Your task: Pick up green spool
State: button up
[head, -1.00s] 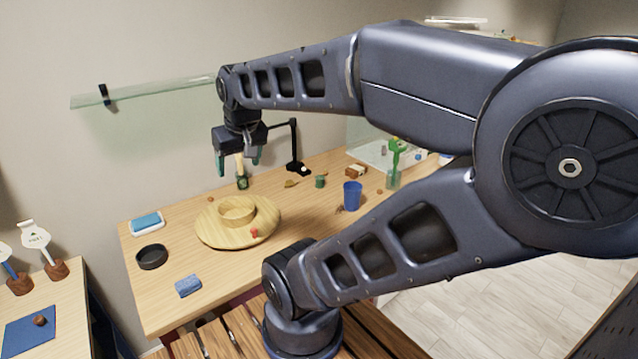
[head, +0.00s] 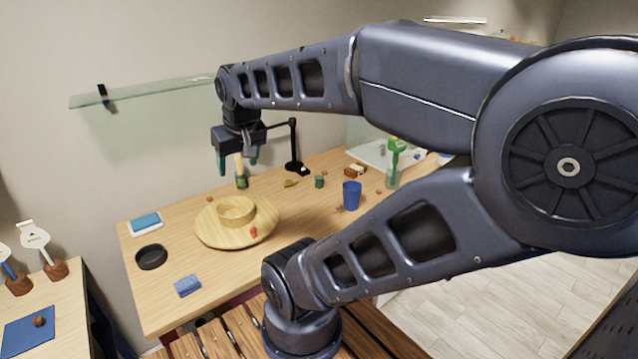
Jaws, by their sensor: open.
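The green spool (head: 319,181) is a small dark green cylinder standing on the wooden table, left of the blue cup. My gripper (head: 237,165) hangs over the back of the table, left of the spool and above table height. Its two green-tipped fingers point down and are apart, with nothing held. A small item with a tan upper part and a dark green base (head: 241,180) shows between and below the fingers. I cannot tell how close it is to them.
A black stand (head: 294,150) rises between my gripper and the spool. A blue cup (head: 352,195) is right of the spool. A round wooden board (head: 213,237) carries a wooden bowl (head: 236,211). The front left table has free room around a blue cloth (head: 187,285).

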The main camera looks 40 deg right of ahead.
jog(key=shift+w, duration=0.1)
jog(key=w+d+f+m, duration=0.1)
jog(key=w+d+m, duration=0.2)
jog(key=w+d, duration=0.45)
jog(key=m+g+h, duration=0.3)
jog(key=m+h, duration=0.1)
jog(key=m, duration=0.6)
send_near(319, 177)
jog(key=shift+x, duration=5.25)
jog(key=shift+d+r, duration=0.1)
jog(key=shift+c, duration=0.2)
jog(key=c, duration=1)
